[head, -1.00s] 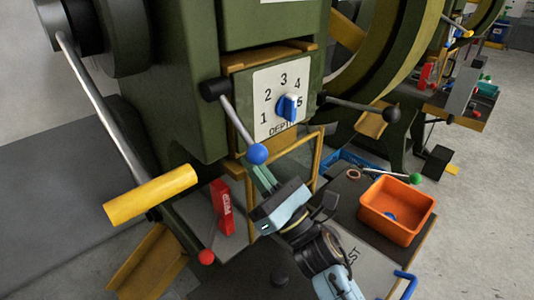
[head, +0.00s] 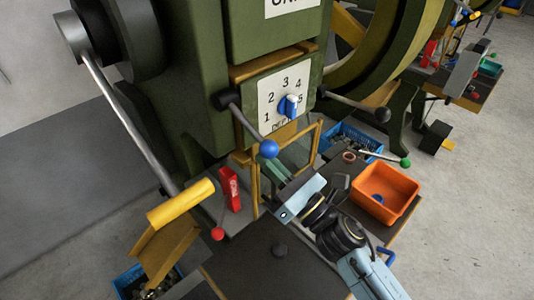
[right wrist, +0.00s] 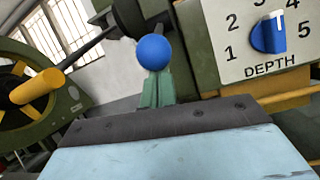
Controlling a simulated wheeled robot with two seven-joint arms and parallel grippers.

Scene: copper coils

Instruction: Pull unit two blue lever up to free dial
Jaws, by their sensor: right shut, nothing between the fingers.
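The blue lever is a rod with a blue ball (head: 268,149) slanting down and right from a black pivot (head: 229,99) on the green press. The depth dial (head: 288,106) is a blue and white knob on a white plate numbered 1 to 5, right of the lever. The ball (right wrist: 153,52) and dial (right wrist: 268,34) also show in the right wrist view. My right gripper (head: 273,170) is shut and empty. Its green fingertips (right wrist: 157,88) are just below the ball; I cannot tell whether they touch it. My left gripper is not in view.
A long lever with a yellow grip (head: 181,202) hangs at left. A red-ball lever (head: 218,234) stands by a red block (head: 230,188). A black-ball lever (head: 382,114) juts right. An orange bin (head: 386,193) and green-ball lever (head: 405,162) are right of my arm.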

